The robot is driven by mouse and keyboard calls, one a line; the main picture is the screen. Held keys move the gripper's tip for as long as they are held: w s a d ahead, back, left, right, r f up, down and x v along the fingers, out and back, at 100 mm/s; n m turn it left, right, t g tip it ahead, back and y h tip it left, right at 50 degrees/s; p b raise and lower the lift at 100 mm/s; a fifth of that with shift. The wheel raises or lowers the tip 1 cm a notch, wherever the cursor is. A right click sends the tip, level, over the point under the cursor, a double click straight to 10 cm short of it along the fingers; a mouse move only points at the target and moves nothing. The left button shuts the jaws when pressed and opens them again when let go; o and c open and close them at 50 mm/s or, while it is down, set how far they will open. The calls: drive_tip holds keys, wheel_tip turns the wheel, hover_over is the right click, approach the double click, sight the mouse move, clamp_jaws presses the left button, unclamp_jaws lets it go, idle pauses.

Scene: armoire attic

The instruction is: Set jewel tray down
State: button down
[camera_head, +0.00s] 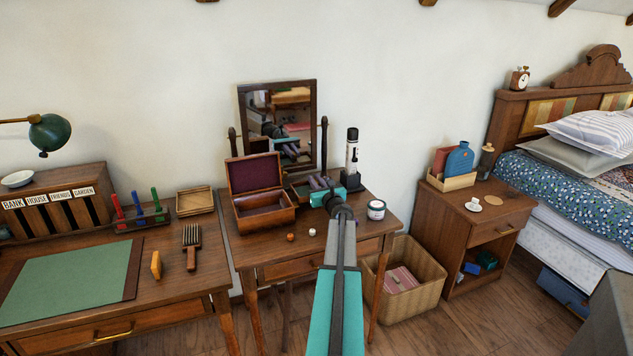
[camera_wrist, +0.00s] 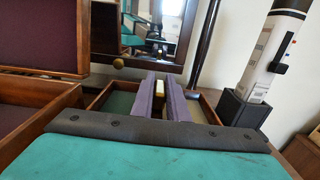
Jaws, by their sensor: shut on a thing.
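In the head view my gripper (camera_head: 319,183) and the tray (camera_head: 300,190) are right of the open jewel box, in front of the mirror. My wrist hides much of the tray there. I cannot tell whether the tray touches the table. The jewel box (camera_head: 266,221) has a raised lid and a dark red lining; it also shows in the wrist view (camera_wrist: 45,98).
The mirror (camera_head: 283,94) stands behind the tray. A white-and-black cylinder (camera_head: 352,150) in a black holder is close on its right. A tin (camera_head: 376,210) and two small balls, orange (camera_head: 290,237) and white (camera_head: 312,232), sit on the dressing table (camera_head: 256,246). Bare tabletop surrounds the balls.

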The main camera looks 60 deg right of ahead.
drive_tip(key=shift+f+b, duration=0.45)
drive_tip(key=shift+f, duration=0.1)
drive_tip(key=c, duration=1.7)
unclamp_jaws()
drive_tip(key=shift+c, duration=0.2)
drive_tip(key=shift+r, duration=0.1)
drive_tip(key=shift+r+p, duration=0.6)
drive_tip(key=shift+p, duration=0.1)
drive_tip(key=shift+b+v, duration=0.55)
drive_tip(key=shift+v, duration=5.45)
drive_tip(key=shift+f, duration=0.1)
